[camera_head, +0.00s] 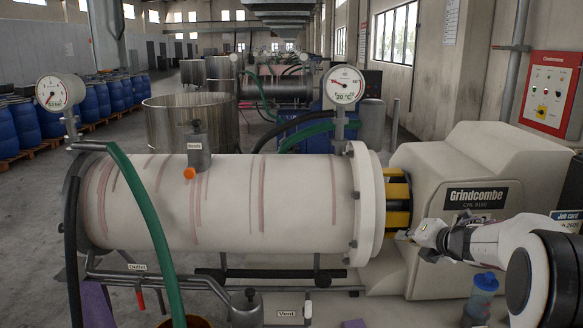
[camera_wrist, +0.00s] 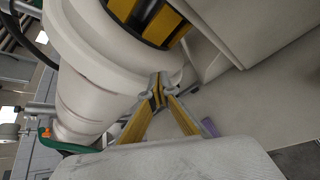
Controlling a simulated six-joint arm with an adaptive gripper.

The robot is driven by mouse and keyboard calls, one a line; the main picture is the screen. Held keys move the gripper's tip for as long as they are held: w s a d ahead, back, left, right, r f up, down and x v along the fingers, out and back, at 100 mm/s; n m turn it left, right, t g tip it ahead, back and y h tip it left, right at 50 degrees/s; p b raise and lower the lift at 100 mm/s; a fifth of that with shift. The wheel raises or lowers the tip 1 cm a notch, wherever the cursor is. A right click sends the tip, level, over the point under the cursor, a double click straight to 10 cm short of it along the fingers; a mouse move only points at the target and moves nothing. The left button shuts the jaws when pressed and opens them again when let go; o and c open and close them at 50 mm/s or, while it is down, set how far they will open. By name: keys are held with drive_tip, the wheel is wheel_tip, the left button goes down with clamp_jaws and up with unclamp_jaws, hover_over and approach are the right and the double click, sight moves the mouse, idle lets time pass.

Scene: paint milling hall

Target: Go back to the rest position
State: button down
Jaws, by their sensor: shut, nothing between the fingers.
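I cannot tell whether the fingertips touch the machine.
Two dial gauges (camera_head: 343,85) (camera_head: 54,92) stand above the cylinder. A green hose (camera_head: 150,225) hangs at its left. A red control panel (camera_head: 550,92) is on the right wall. Blue drums (camera_head: 20,125) line the left.

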drive_tip(key=s+d+r+m+h, duration=0.3)
drive_tip(key=s+d+m+h, duration=0.35)
drive_tip(key=m, duration=0.65)
drive_tip(key=s+m+g+h, duration=0.2)
drive_tip(key=s+m+g, duration=0.2)
drive_tip(key=s+m, duration=0.7)
drive_tip(key=s+a+f+m+y, duration=0.1)
drive_tip(key=s+a+m, duration=0.1)
drive_tip(key=s+a, duration=0.4)
drive_tip(key=s+a+m+g+y, duration=0.1)
drive_tip(key=s+a, duration=0.5)
drive_tip(key=s, duration=0.9)
drive_tip(key=s+a+f+m+g+y, duration=0.1)
drive_tip(key=s+a+m+y, duration=0.2)
drive_tip(key=s+a, duration=0.4)
drive_tip(key=shift+s+f, duration=0.35)
drive_tip(key=shift+s, duration=1.9)
